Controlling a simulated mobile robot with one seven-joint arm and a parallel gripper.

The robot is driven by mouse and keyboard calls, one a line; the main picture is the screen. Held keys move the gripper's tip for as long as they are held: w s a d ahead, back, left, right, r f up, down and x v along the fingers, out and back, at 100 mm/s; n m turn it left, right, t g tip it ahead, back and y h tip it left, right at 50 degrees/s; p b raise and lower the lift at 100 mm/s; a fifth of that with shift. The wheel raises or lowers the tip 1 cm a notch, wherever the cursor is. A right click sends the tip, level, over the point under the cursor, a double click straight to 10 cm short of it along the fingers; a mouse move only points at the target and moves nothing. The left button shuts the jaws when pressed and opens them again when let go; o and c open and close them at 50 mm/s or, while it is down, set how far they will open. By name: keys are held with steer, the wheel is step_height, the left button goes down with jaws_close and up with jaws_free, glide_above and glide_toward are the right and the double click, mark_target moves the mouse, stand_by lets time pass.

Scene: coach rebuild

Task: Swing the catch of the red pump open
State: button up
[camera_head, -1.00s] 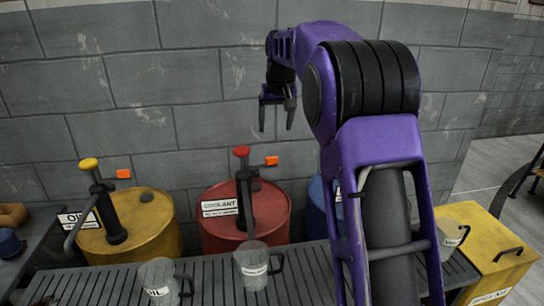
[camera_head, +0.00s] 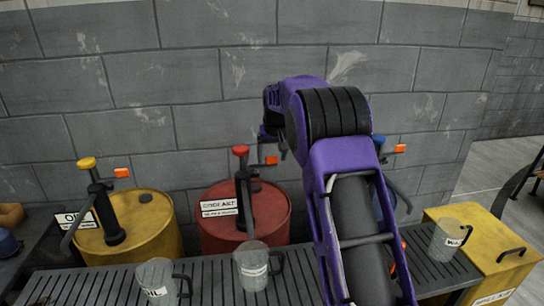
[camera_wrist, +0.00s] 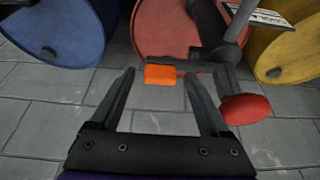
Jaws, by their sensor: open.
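The red pump (camera_head: 244,190) stands upright on the red coolant drum (camera_head: 215,228), with a red knob (camera_head: 240,150) on top. Its orange catch (camera_head: 271,160) sticks out to the right of the pump, just below my gripper (camera_head: 278,148). In the wrist view the orange catch (camera_wrist: 160,75) shows between the two fingertips of my gripper (camera_wrist: 159,73). The fingers are open, with a gap visible on both sides of the catch; how deep it sits between them I cannot tell. The red knob (camera_wrist: 246,108) is beside the right finger in the wrist view.
A yellow oil drum (camera_head: 160,228) with its pump stands left. A blue pump (camera_head: 379,142) with an orange catch (camera_head: 399,148) is right, partly behind my arm. Jugs (camera_head: 252,268) stand on the slatted bench (camera_head: 215,285). The stone wall (camera_head: 200,90) is close behind.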

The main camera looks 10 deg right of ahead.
jaws_close()
stand_by(0.3)
stand_by(1.1)
